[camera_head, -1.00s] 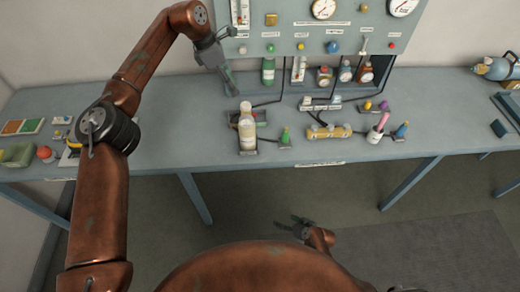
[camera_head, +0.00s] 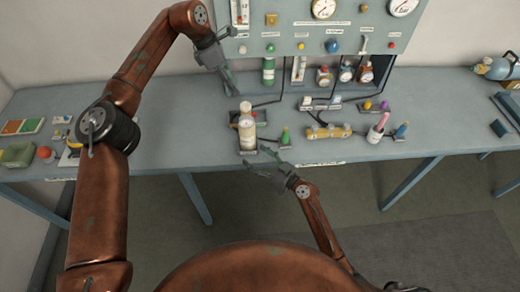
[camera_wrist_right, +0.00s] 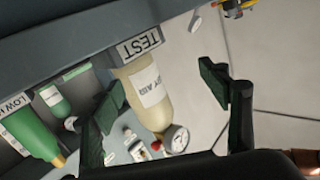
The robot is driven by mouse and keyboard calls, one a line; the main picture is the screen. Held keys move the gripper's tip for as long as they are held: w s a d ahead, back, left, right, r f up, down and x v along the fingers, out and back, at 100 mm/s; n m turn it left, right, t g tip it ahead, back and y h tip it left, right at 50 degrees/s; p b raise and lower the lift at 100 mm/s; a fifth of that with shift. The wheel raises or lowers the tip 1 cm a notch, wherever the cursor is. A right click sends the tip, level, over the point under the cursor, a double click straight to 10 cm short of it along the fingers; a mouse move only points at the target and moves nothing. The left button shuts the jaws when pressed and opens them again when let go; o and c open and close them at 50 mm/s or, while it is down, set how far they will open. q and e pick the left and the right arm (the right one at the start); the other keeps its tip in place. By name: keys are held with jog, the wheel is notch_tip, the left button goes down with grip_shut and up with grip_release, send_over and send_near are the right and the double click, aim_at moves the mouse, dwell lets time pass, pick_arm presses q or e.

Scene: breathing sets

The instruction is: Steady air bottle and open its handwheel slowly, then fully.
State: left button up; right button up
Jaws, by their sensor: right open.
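A cream bottle (camera_head: 247,134) stands upright at the table's front edge, left of the middle. In the right wrist view the bottle (camera_wrist_right: 151,92) has a white label ending in "AIR", a "TEST" plate by its base and a round gauge (camera_wrist_right: 175,139) at its other end.
The table (camera_head: 180,125) is clear left of the bottle.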

aim_at(253, 143)
jog(key=w, duration=0.1)
jog(key=w+d+t, duration=0.1)
jog(key=w+h, duration=0.1)
jog(key=shift+w+d+r+t, duration=0.15)
jog(key=shift+d+t, duration=0.15)
jog(key=shift+x, duration=3.85)
jog(key=shift+d, duration=0.1)
jog(key=shift+c, duration=0.5)
grip_shut()
pick_arm(q)
jog(key=shift+o, duration=0.4)
